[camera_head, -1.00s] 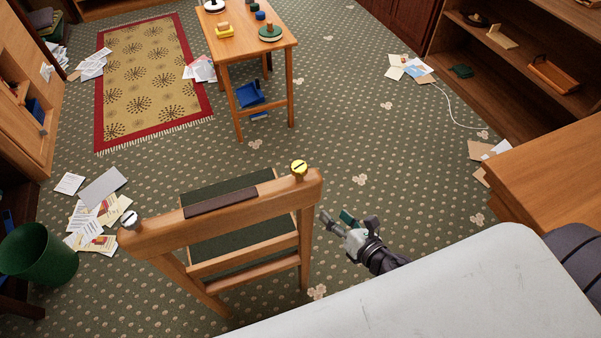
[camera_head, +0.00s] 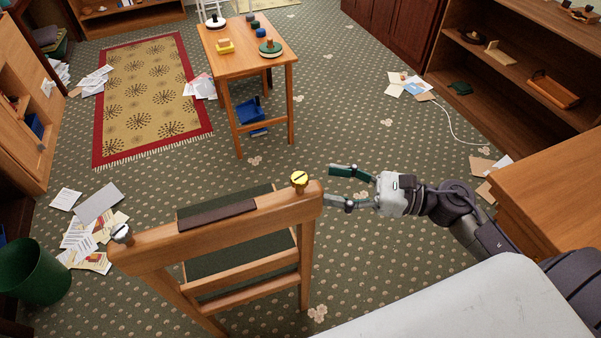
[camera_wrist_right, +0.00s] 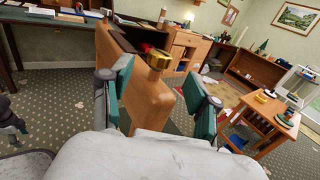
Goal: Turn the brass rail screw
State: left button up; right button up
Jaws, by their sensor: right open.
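The brass rail screw (camera_head: 299,179) has a round slotted head and stands upright on the right end of a wooden chair's top rail (camera_head: 250,206). It also shows in the right wrist view (camera_wrist_right: 157,59), between and beyond my fingers. My right gripper (camera_head: 337,186) is open and empty just right of the screw, its fingers pointing left toward the rail end, apart from the screw. In the right wrist view the fingers (camera_wrist_right: 161,92) stand to either side of the rail end. A silver screw (camera_head: 122,233) sits at the rail's left end. My left gripper is not in view.
A small wooden table (camera_head: 247,52) with toys stands behind the chair. A wooden desk (camera_head: 553,192) is at the right, a shelf (camera_head: 515,70) behind it. The carpet between is mostly clear.

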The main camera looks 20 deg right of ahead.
aim_at(300, 178)
jog(key=p+x, duration=0.1)
jog(key=x, duration=0.5)
jog(key=shift+r+p, duration=0.1)
jog(key=shift+p, duration=0.25)
jog(key=shift+w+a, duration=0.3)
jog(key=shift+a, duration=0.2)
grip_shut()
